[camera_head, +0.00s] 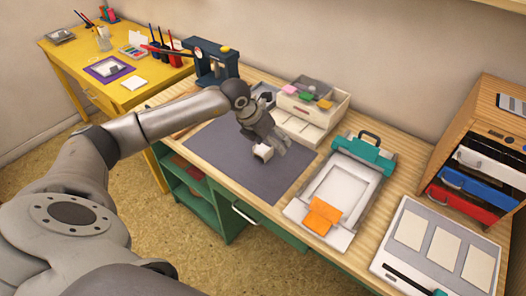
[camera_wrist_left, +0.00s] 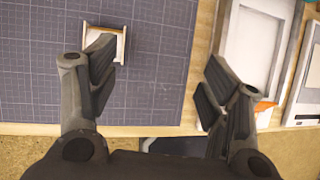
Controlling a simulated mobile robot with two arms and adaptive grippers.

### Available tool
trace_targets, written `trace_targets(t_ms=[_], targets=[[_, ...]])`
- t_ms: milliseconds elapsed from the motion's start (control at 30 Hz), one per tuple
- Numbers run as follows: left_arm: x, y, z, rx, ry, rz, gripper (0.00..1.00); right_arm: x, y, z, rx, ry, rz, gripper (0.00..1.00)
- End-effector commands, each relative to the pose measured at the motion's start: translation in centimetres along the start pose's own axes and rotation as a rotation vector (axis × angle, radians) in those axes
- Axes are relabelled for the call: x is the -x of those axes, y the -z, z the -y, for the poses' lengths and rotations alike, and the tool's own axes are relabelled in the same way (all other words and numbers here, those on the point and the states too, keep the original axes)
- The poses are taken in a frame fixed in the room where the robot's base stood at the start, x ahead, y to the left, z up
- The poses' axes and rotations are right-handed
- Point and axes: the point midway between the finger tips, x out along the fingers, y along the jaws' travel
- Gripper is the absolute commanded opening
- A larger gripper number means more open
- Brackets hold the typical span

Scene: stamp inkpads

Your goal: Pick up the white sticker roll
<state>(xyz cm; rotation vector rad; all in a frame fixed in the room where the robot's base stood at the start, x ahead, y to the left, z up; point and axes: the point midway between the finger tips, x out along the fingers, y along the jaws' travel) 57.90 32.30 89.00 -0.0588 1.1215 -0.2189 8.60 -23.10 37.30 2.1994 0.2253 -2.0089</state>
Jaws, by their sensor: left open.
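The white sticker roll (camera_head: 263,152) lies on the dark cutting mat (camera_head: 235,165), close to my left gripper (camera_head: 272,142). In the left wrist view, the white roll (camera_wrist_left: 106,40) shows near the top, beside and just beyond the tip of the left-hand finger. My left gripper (camera_wrist_left: 158,78) is open there, with bare mat between its fingers. The roll is not between the fingers, and I cannot tell whether the near finger touches it. My right gripper is not in view.
A paper tray with a teal clamp (camera_head: 363,153) and an orange sheet (camera_head: 321,214) stands right of the mat. A white box (camera_head: 308,110) and a blue press (camera_head: 213,64) stand behind. A wooden drawer unit (camera_head: 480,150) is far right. The mat's left part is clear.

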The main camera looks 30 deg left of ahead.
Motion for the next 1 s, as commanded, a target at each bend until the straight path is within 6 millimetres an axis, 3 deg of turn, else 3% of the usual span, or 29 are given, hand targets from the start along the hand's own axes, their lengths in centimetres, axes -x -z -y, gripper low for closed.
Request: trace_targets(t_ms=[33, 100, 200, 433, 767, 1000], targets=[[0.7, 0.0, -2.1, -0.001, -0.065, -0.019, 0.71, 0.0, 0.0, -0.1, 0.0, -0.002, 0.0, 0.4], [1.3, 0.1, -4.0, -0.001, -0.128, -0.04, 0.71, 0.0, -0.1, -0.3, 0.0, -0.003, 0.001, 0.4], [1.0, 0.5, -5.4, 0.001, -0.171, -0.058, 0.71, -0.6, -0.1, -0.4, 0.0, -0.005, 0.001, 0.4], [-2.4, 0.8, -6.1, 0.001, -0.174, -0.06, 0.71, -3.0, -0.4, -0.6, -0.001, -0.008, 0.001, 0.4], [-4.2, 0.8, -6.3, 0.0, -0.172, -0.059, 0.71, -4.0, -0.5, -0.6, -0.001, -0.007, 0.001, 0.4], [-7.2, 1.4, -7.0, 0.0, -0.172, -0.058, 0.71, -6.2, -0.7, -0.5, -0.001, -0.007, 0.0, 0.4]])
